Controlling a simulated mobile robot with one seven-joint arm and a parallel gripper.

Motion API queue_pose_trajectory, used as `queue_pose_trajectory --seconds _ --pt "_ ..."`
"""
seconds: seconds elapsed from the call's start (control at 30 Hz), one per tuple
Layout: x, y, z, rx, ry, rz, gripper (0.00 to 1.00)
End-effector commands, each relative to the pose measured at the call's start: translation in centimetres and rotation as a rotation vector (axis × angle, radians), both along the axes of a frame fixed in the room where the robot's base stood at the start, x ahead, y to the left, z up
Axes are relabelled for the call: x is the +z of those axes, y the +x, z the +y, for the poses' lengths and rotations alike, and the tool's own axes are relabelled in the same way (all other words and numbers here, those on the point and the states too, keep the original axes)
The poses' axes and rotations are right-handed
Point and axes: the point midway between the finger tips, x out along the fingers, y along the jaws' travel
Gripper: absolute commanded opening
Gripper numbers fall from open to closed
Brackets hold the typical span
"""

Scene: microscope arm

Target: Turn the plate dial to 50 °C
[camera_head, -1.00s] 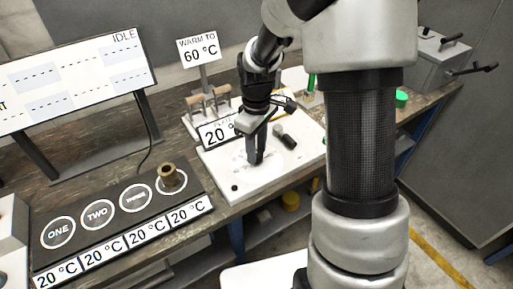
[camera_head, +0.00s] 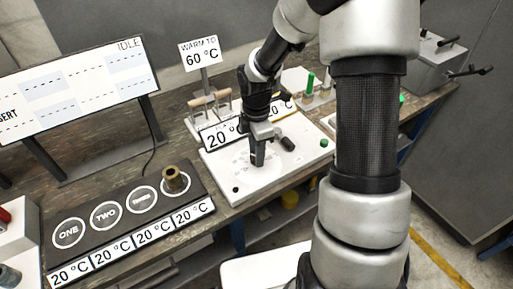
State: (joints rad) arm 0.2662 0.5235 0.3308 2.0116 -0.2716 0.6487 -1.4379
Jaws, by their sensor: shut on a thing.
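The white plate unit (camera_head: 232,180) sits on the bench in the middle. Its tilted display (camera_head: 212,139) shows "20", with the rest partly hidden behind my arm. My gripper (camera_head: 257,163) points down at the plate's top, where faint dial markings (camera_head: 241,158) show around the fingertips. It is shut on the plate dial, whose knob is mostly hidden by the fingers. A dark short cylinder (camera_head: 288,144) lies just right of the gripper, and a green button (camera_head: 324,143) is at the plate's right side.
A sign (camera_head: 200,53) behind reads "WARM TO 60 °C". A black four-place strip (camera_head: 120,217) at the left has a brass cylinder (camera_head: 174,179) on its last place, with 20 °C labels in front. A large screen (camera_head: 80,82) reads "IDLE". A wooden-handled rack (camera_head: 209,106) stands behind the plate.

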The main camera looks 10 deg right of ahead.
Motion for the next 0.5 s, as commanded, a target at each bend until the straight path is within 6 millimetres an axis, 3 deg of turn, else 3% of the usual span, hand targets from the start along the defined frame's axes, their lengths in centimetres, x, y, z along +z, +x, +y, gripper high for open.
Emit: queue_pose_trajectory --seconds 0.5 --pt "0.14 0.13 0.04 0.199 -0.001 -0.003 0.09"
